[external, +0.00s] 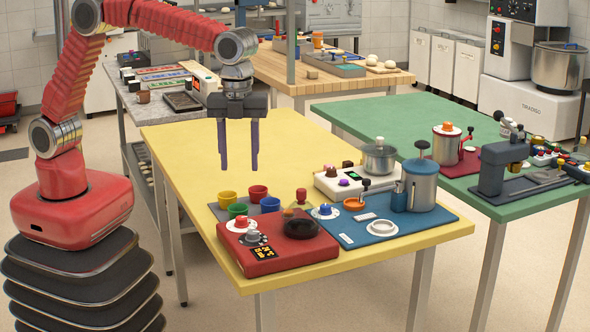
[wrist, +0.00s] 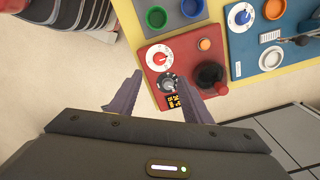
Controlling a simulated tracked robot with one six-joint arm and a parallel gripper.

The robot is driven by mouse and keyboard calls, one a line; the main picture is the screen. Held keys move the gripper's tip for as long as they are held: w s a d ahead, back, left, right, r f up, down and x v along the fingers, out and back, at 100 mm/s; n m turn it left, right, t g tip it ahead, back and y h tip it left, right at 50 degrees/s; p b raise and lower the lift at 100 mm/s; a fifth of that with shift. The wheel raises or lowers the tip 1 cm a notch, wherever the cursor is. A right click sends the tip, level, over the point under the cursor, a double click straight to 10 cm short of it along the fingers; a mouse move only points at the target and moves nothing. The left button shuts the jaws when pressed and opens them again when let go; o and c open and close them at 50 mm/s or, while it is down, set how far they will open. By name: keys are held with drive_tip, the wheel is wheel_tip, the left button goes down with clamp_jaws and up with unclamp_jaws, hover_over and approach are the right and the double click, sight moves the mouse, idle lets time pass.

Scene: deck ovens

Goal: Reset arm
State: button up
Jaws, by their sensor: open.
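My gripper (external: 238,160) hangs from my red arm above the yellow table (external: 190,150), fingers pointing down. It is open and nothing is between its fingers. In the wrist view my gripper (wrist: 165,105) shows two dark fingers spread apart, in front of the red control panel (wrist: 150,53). The red panel (external: 262,265) also shows at the table's front edge in the external view, with a red-knobbed dial, a grey knob and a black round part on it.
Several coloured cups (external: 228,198) stand on a grey mat. A blue board (external: 362,240) with a steel canister (external: 420,186) lies to the right. A scale with a pot (external: 380,158) sits behind. A green table (external: 395,115) with machines stands further right. The table's left half is clear.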

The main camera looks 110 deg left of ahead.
drive_tip(key=s+a+r+n+t, duration=0.1)
drive_tip(key=s+n, duration=0.6)
drive_tip(key=s, duration=0.9)
drive_tip(key=s+a+r+n+t, duration=0.1)
drive_tip(key=s+r+n+t, duration=0.3)
drive_tip(key=s, duration=1.3)
drive_tip(key=shift+a+n+t, duration=0.3)
drive_tip(key=shift+n, duration=1.4)
